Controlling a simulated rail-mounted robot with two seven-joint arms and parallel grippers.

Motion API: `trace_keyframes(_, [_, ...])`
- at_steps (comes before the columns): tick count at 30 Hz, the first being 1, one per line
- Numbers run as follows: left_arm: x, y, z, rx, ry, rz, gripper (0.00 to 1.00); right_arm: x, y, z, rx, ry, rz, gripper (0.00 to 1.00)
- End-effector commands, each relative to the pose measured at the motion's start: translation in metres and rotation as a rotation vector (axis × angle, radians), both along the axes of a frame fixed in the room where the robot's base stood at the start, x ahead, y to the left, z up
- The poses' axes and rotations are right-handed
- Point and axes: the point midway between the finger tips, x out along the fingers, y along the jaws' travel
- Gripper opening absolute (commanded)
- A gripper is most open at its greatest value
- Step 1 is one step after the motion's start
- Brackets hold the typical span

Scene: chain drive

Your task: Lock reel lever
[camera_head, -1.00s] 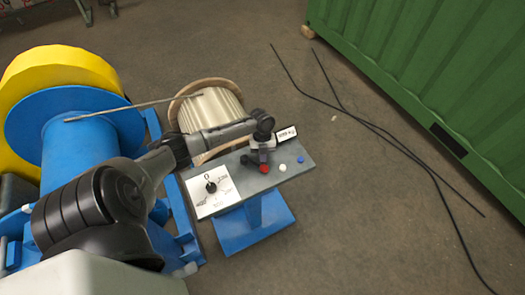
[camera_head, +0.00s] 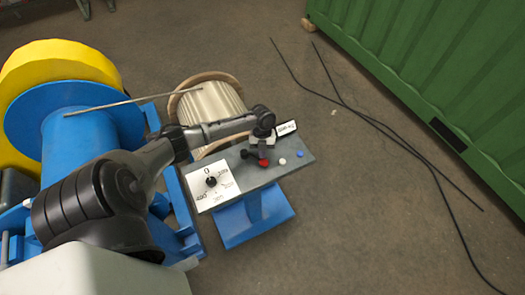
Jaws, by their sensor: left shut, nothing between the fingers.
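A grey control panel (camera_head: 225,190) on a blue stand holds a white dial plate with a black knob (camera_head: 211,181). My left gripper (camera_head: 264,145) reaches over the panel from the left, pointing down at this lever. It is shut with nothing held. Its fingertips overlap the lever in the picture, so I cannot tell if they touch it. A long thin rod (camera_head: 120,103) crosses above the blue reel (camera_head: 75,140). My right gripper is not in view.
White (camera_head: 282,161) and blue (camera_head: 300,154) buttons lie right of the lever, with a small label plate (camera_head: 286,128) behind. A pale spool (camera_head: 212,105) stands behind the panel. A green container (camera_head: 440,70) and black cables (camera_head: 385,133) lie right.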

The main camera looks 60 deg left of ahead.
Motion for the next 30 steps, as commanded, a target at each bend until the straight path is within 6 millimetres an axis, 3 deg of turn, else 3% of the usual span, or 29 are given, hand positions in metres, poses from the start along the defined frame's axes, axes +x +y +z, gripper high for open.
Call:
trace_keyframes(14, [-0.006, -0.007, 0.000, -0.001, 0.000, -0.121, 0.00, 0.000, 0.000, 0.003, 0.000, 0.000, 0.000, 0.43])
trace_keyframes(30, [-0.028, -0.021, 0.001, -0.001, 0.002, -0.399, 0.00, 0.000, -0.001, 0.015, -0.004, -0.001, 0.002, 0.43])
